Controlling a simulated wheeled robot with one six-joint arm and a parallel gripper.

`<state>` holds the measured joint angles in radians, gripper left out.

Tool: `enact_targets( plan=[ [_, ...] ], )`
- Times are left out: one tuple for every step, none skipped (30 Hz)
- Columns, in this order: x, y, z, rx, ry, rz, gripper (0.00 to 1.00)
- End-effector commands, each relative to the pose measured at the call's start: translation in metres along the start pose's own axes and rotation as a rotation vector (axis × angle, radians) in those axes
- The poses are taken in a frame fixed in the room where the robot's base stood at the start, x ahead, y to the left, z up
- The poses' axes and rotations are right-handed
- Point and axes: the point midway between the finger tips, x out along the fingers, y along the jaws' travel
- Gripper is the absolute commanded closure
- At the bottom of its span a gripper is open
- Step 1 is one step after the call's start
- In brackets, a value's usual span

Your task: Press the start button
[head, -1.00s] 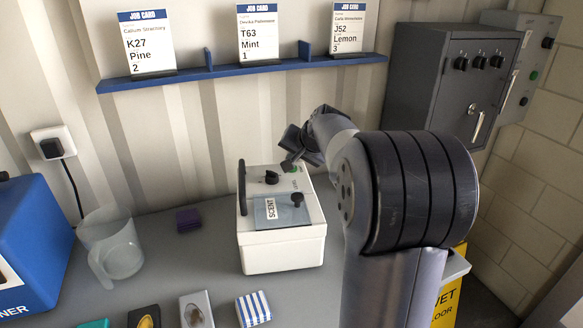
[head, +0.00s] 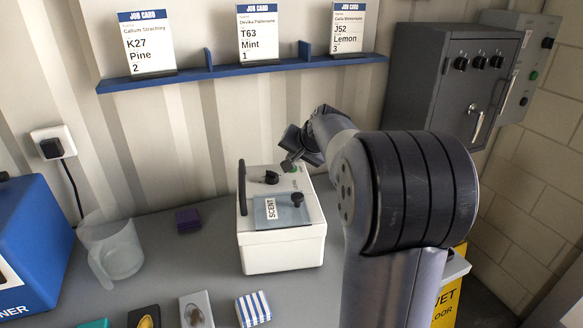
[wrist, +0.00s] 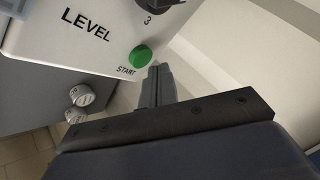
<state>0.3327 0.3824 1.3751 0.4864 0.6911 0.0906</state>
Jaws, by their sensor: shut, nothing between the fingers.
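The scent machine (head: 282,250) is a white box on the grey bench, with a label reading SCENT and dark knobs on top. In the wrist view the green start button (wrist: 141,56) sits on the white panel (wrist: 75,25), beside the word START and below a dark level knob (wrist: 160,12). My gripper (wrist: 155,72) is shut and empty, its tips just beside and below the button. I cannot tell if they touch it. In the head view my gripper (head: 289,164) is over the machine's back right corner, and the wrist partly hides that area.
A clear jug (head: 112,250) and a blue machine (head: 30,245) stand at the left. A dark purple block (head: 188,220) lies behind. Several small items, including a striped packet (head: 253,308), lie along the front. A grey cabinet (head: 430,85) hangs at the right.

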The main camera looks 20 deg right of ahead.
Motion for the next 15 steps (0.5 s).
enact_targets(
  plan=[
    [0.0, 0.0, 0.0, 0.0, 0.0, 0.0, 1.0],
    [0.0, 0.0, 0.0, 0.0, 0.0, 0.0, 1.0],
    [0.0, 0.0, 0.0, 0.0, 0.0, 0.0, 1.0],
    [0.0001, 0.0001, 0.0001, 0.0, 0.0, 0.0, 1.0],
    [0.0003, 0.0002, 0.0002, 0.0, 0.0, 0.0, 1.0],
    [0.0008, 0.0006, 0.0006, 0.0, 0.0, 0.0, 1.0],
    [0.0014, 0.0011, 0.0011, 0.0, 0.0, 0.0, 1.0],
    [0.0022, 0.0016, 0.0016, 0.0, 0.0, 0.0, 1.0],
    [0.0034, 0.0025, 0.0025, 0.0, 0.0, 0.0, 1.0],
    [0.0042, 0.0032, 0.0031, 0.0, 0.0, 0.0, 1.0],
    [0.0051, 0.0038, 0.0037, 0.0, 0.0, 0.0, 1.0],
    [0.006, 0.0044, 0.0044, 0.0, 0.0, 0.0, 1.0],
    [0.0063, 0.0047, 0.0046, 0.0, 0.0, 0.0, 1.0],
    [0.0065, 0.0048, 0.0047, 0.0, 0.0, 0.0, 1.0],
    [0.0063, 0.0047, 0.0046, 0.0, 0.0, 0.0, 1.0]
  ],
)
